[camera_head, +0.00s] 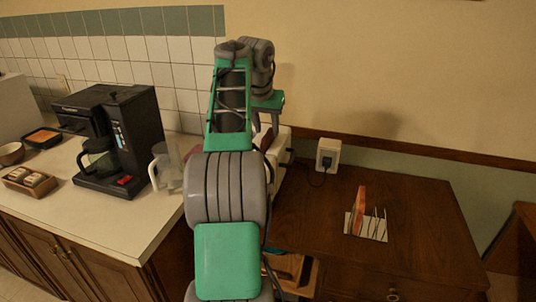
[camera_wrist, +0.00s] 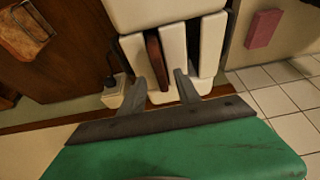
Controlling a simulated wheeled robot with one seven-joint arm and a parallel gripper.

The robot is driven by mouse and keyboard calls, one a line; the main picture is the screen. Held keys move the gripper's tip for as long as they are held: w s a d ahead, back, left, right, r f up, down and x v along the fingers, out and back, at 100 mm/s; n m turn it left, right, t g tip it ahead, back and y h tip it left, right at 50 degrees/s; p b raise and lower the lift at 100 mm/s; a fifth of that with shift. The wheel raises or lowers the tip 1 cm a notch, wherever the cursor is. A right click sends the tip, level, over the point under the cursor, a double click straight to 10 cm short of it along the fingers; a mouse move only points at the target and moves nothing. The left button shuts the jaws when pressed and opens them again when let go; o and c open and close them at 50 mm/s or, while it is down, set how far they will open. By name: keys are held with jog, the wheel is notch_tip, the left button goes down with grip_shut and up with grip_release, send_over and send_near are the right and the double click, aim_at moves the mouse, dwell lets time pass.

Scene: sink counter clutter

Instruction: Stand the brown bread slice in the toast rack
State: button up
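A white toaster (camera_wrist: 208,45) fills the upper middle of the wrist view; my arm hides most of it in the head view (camera_head: 281,160). A brown slab that looks like the brown bread slice (camera_wrist: 154,62) stands on edge in one of its slots. My gripper (camera_wrist: 160,77) is open, its fingers apart and pointing at the toaster near the slice; I cannot tell whether they touch it. The toast rack (camera_head: 377,228) stands on the wooden cabinet at the right, with an orange-red slice (camera_head: 360,208) upright at its left end.
The dark wooden cabinet top (camera_head: 430,225) is clear around the rack. A wall socket (camera_head: 328,154) with a plug and cord is behind it. On the white counter are a black coffee maker (camera_head: 115,140), a clear pitcher (camera_head: 167,168) and a brown tray (camera_head: 30,181).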

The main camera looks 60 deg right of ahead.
aim_at(268, 148)
jog(key=x, duration=0.2)
jog(key=shift+d+f+b, duration=0.15)
jog(key=shift+f+b, duration=0.15)
jog(key=shift+f, duration=0.1)
jog(key=shift+r, duration=0.2)
jog(key=shift+w, duration=0.1)
grip_shut()
dwell(0.7)
